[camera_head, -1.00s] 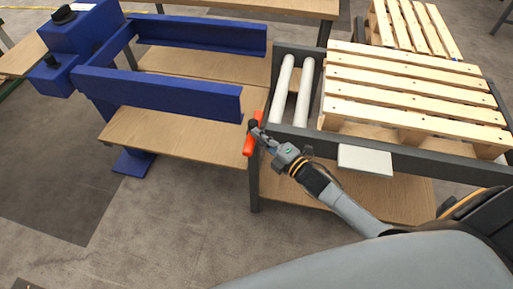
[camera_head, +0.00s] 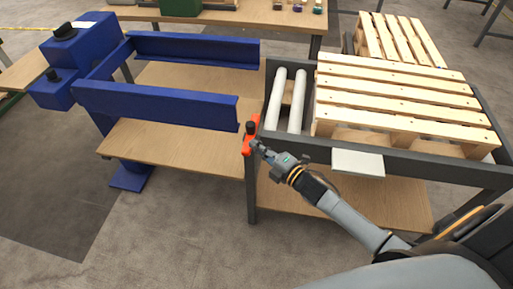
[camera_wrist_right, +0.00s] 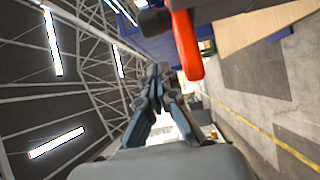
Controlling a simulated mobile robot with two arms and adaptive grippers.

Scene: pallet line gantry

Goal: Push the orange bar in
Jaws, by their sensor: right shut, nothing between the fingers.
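The orange bar (camera_head: 250,135) stands upright at the near left corner of the dark roller frame, with a black knob on its side. In the right wrist view the orange bar (camera_wrist_right: 187,46) hangs down from the top edge, beyond and to the right of my fingertips. My right gripper (camera_head: 258,146) is shut and empty, its tips close beside the bar's lower part. I cannot tell whether they touch it. It also shows in the right wrist view (camera_wrist_right: 160,72) with the fingers together. My left gripper is not in view.
The dark roller frame (camera_head: 405,166) carries white rollers (camera_head: 275,98) and a wooden pallet (camera_head: 400,95). A pale plate (camera_head: 358,163) sticks out from its near side. A blue clamp frame (camera_head: 155,103) stands left, over wooden boards. Floor in front is open.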

